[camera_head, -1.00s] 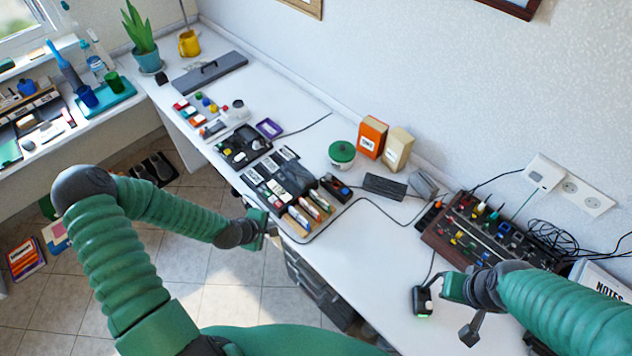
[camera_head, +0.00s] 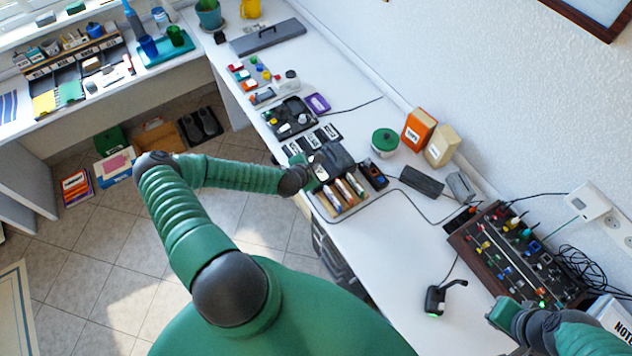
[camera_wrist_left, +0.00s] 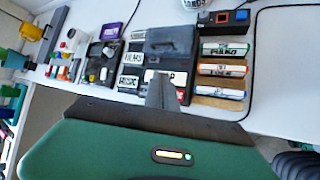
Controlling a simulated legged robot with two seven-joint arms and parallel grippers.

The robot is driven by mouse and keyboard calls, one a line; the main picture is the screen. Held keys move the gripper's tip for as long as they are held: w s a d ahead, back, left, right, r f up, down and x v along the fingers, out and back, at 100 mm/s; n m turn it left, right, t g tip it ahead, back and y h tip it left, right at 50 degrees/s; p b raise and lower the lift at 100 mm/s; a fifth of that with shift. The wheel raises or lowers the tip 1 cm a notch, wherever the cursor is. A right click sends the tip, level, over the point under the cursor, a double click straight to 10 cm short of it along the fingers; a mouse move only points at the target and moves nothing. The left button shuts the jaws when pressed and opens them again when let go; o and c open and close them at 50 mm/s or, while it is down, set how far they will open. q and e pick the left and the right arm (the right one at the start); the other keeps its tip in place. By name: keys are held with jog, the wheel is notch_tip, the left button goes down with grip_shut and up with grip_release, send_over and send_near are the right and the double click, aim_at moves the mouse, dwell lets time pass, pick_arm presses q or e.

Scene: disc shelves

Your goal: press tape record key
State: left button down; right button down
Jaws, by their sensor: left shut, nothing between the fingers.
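A dark box-like unit (camera_head: 332,158) sits near the table's front edge; I cannot tell if it is the tape recorder, and no record key is readable on it. It also shows in the left wrist view (camera_wrist_left: 170,42). My left gripper (camera_head: 312,176) is at its near side, close to the wooden tray. In the left wrist view my shut, empty fingers (camera_wrist_left: 160,88) overlap the unit's near side, hiding part of a white label; contact cannot be told. My right gripper (camera_head: 503,314) is at lower right, partly cut off, its fingers unclear.
Labelled black cassettes (camera_head: 312,138) lie beside the unit. A wooden tray (camera_head: 350,214) holds labelled cases. A small black box (camera_head: 374,175) with coloured buttons stands close by. A mixer (camera_head: 512,255) is at right. The front middle tabletop (camera_head: 400,255) is mostly clear.

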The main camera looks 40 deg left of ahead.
pick_arm(q)
jog(key=f+b, duration=0.5)
jog(key=f, duration=0.2)
jog(key=shift+a+f+b, duration=0.2)
jog(key=shift+f+b, duration=0.1)
jog(key=shift+b, duration=0.1)
jog(key=shift+d+f, duration=0.1)
jog(key=shift+f, duration=0.05)
dwell(1.3)
jog(key=shift+s+f, duration=0.1)
jog(key=shift+f, duration=0.2)
jog(key=shift+f+b, duration=0.45)
jog(key=shift+b, duration=0.1)
dwell(0.3)
dwell(0.4)
jog(key=shift+r+p, duration=0.8)
jog(key=shift+r, duration=0.05)
